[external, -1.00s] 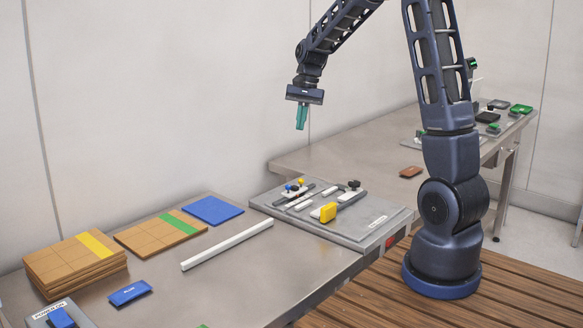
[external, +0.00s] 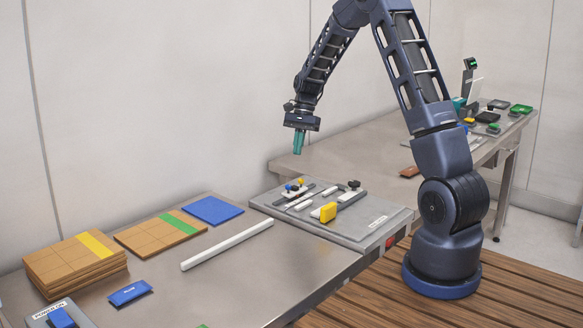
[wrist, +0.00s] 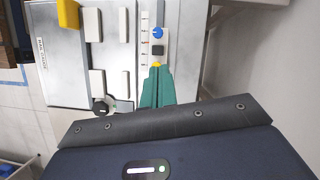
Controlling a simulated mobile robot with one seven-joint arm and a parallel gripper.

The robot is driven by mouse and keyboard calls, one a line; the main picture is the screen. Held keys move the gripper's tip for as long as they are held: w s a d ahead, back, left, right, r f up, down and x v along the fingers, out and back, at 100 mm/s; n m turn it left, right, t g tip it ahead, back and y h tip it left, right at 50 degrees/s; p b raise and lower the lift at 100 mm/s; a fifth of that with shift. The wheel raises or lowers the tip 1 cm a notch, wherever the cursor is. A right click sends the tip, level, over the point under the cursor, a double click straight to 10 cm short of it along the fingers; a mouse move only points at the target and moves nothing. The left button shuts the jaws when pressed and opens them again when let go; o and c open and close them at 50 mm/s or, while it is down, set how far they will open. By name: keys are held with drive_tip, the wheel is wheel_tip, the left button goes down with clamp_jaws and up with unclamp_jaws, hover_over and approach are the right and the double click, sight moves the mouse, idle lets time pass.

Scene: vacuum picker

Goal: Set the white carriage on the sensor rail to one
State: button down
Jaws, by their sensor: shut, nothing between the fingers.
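My gripper (external: 298,150) has teal fingers, shut and empty, pointing down above the far left part of the grey panel (external: 375,222). In the wrist view, the closed fingertips (wrist: 157,68) appear just by a yellow knob on a white plate (wrist: 145,30). I cannot tell which white piece is the carriage, or read the scale marks.
A yellow block (external: 328,212) and a dark knob (external: 354,185) stand up from the panel. A white bar (external: 228,245), a blue sheet (external: 212,210) and brown boards (external: 75,262) lie to the left. A second table with small parts stands behind at right.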

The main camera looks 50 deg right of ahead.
approach(290, 193)
drive_tip(key=x, duration=0.4)
drive_tip(key=shift+s+a+f, duration=0.1)
drive_tip(key=shift+f, duration=0.3)
idle(0.4)
drive_tip(key=shift+a, duration=2.9)
drive_tip(key=s+v, duration=0.1)
drive_tip(key=v, duration=0.9)
drive_tip(key=shift+w, duration=0.45)
drive_tip(key=shift+d, duration=0.15)
